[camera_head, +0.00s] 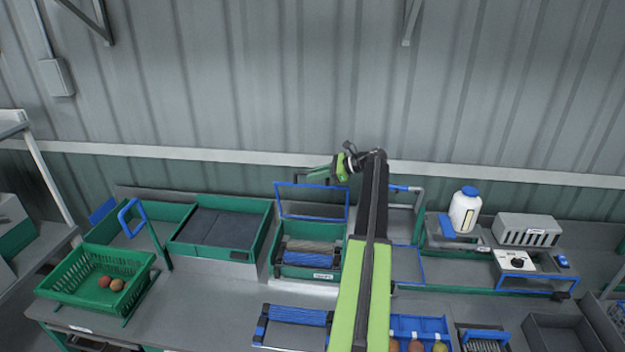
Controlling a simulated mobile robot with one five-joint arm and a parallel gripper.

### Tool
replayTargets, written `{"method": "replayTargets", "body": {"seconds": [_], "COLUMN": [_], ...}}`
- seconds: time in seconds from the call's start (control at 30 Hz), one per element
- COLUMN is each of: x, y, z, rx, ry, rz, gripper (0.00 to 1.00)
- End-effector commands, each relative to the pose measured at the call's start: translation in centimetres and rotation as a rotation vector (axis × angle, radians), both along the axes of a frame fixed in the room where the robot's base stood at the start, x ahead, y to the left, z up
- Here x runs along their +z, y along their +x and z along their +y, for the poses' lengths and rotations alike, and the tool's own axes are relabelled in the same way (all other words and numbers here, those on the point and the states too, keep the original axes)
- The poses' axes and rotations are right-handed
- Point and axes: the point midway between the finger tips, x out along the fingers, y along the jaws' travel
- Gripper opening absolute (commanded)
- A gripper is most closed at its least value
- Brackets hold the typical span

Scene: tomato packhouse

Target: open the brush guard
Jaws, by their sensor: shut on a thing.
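The brush guard (312,216) is a blue-edged frame with a see-through panel. It stands raised, nearly upright, at the back of the green brush box (308,271). Rollers with grey and blue bristles show uncovered in the box. My gripper (301,179) is at the guard's top edge, reaching in from the right, and is shut on it. The exact contact of the fingertips is too small to see clearly. My arm crosses in front of the area to the right of the box.
Left are a dark-matted green tray (240,253) and a green crate (62,287) with tomatoes. Right are a white bottle (465,212), a grey slotted box (527,230) and a dial unit (515,261). A blue-edged rack (296,314) lies in front. The wall is close behind.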

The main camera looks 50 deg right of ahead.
Motion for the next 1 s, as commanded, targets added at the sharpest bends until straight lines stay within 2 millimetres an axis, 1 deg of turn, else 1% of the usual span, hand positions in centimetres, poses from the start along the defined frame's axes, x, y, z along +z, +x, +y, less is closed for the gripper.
{"method": "replayTargets", "body": {"seconds": [0.03, 0.2, 0.7, 0.73, 0.8, 0.87, 0.9, 1.0], "x": [0.2, 0.4, 0.5, 0.5, 0.5, 0.5, 0.5, 0.5], "y": [0.3, 0.6, 0.3, 0.3, 0.2, 0.1, 0.0, -0.1], "z": [-0.4, -1.0, -1.5, -1.5, -1.6, -1.7, -1.8, -1.9], "rx": [0.0, 0.005, 0.003, 0.003, 0.002, 0.0, 0.0, -0.002], "ry": [-0.001, 0.001, 0.003, 0.003, 0.003, 0.003, 0.002, 0.002], "rz": [0.0, -0.002, -0.006, -0.006, -0.005, -0.005, -0.005, -0.004], "gripper": [0.0, 0.0, 0.0, 0.17, 0.26, 0.34, 0.36, 0.36]}}
